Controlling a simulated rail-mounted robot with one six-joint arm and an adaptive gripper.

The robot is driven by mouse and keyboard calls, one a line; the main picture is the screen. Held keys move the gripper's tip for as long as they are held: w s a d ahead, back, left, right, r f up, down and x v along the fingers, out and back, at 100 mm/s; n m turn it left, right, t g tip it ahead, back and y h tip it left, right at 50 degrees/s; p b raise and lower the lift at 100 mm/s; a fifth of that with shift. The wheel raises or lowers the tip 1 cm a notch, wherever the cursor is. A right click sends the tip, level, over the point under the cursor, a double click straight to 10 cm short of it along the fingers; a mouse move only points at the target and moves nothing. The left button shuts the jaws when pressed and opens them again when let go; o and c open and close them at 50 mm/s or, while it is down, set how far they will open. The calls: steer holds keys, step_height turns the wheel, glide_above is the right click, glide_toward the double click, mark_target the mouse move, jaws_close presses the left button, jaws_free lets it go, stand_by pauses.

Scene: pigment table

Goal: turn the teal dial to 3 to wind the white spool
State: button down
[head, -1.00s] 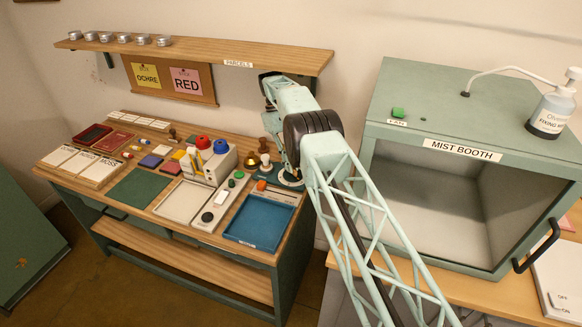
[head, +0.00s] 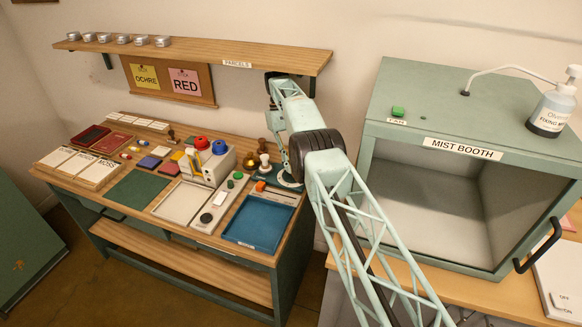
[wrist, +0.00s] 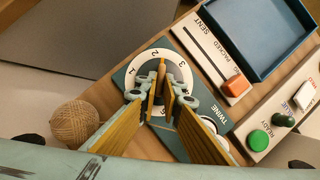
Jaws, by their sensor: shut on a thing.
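The teal dial (wrist: 133,74), a teal plate with a white ring marked 1, 2 and 3, lies under my gripper in the wrist view. My gripper (wrist: 160,92) is shut on the dial's upright grip, pointing down at the dial's middle. The fingers hide much of the ring. The grip's end lies near the 2, but its exact setting is unclear. The plate carries the word TWINE. A round whitish thing (wrist: 222,144) shows partly beside that word; I cannot tell whether it is the white spool. In the head view my arm hides much of the dial.
A tan twine ball (wrist: 72,122) lies left of the dial. A slider with an orange knob (wrist: 236,85), a green button (wrist: 257,140) and a blue tray (wrist: 288,30) stand to the right. In the head view the mist booth (head: 452,170) stands right of my arm.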

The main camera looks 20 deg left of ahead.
steer(key=shift+f, duration=0.1)
steer(key=c, duration=2.8)
jaws_free()
steer(key=shift+s+a+n+t+p, duration=0.1)
steer(key=shift+n+t+p, duration=0.2)
steer(key=shift+n, duration=0.4)
